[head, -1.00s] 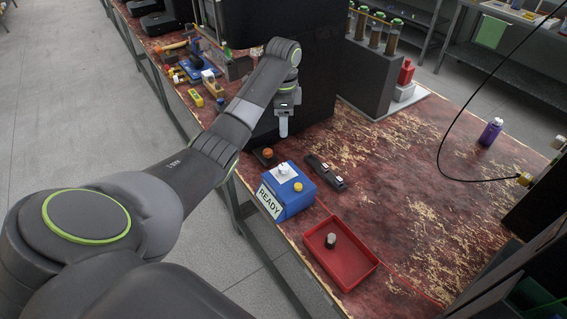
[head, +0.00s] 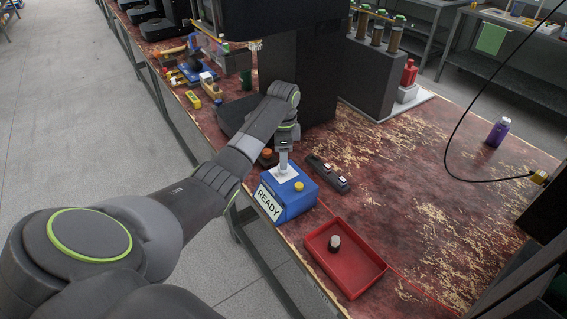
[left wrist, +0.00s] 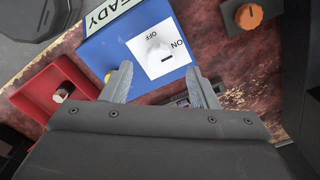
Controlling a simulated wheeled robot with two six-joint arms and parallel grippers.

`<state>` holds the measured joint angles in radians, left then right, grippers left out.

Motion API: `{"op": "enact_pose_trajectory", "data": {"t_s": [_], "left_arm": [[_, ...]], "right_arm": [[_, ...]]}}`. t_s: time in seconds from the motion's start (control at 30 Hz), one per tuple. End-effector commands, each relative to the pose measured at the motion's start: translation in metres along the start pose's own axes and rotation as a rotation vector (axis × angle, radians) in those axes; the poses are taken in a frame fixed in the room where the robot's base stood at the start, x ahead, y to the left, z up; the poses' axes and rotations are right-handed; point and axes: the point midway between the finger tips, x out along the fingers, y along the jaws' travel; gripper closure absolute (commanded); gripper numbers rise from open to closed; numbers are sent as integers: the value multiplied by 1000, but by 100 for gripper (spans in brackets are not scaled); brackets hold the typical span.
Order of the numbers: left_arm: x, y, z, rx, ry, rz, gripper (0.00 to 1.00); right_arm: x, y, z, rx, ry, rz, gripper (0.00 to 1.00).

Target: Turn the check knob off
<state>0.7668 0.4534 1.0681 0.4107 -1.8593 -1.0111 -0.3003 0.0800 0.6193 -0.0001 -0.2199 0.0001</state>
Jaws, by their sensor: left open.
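The check knob (left wrist: 158,50) is a white round knob on a white plate (left wrist: 176,66) marked OFF and ON. The plate is on top of a blue box (head: 296,203) with a READY label (head: 268,202). I cannot tell for sure which word the knob points to. My left gripper (head: 283,166) points down just over the plate and hides the knob in the head view. In the left wrist view its open fingers (left wrist: 158,74) stand apart to either side, with the knob between and a little beyond the tips. My right gripper is out of view.
A yellow button (head: 299,186) is on the same box. An orange knob (head: 267,154) sits behind it. A dark two-button bar (head: 328,173) lies to the right. A red tray (head: 359,275) holding a small cylinder (head: 334,243) is in front.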

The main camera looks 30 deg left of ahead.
Motion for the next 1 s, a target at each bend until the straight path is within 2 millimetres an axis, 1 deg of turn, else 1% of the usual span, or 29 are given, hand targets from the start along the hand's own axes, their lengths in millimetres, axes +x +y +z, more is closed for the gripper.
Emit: {"op": "enact_pose_trajectory", "data": {"t_s": [0.03,0.1,0.23,0.37,0.57,0.6,0.9,0.93,1.0], "left_arm": [[8,1,0,0,-1,3,46],[18,0,0,-1,0,3,46],[29,0,0,-1,0,2,46],[34,0,0,0,0,0,46],[34,0,0,0,0,-1,46],[34,0,0,0,0,0,47],[33,0,0,0,0,0,87],[33,0,0,0,0,0,90],[33,0,0,-1,0,0,90]], "right_arm": [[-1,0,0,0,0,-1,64],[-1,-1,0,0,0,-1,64],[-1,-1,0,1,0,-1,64],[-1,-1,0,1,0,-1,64],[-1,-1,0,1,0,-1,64],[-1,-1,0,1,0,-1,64],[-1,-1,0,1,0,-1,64],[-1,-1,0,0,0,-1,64],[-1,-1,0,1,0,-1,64]]}}
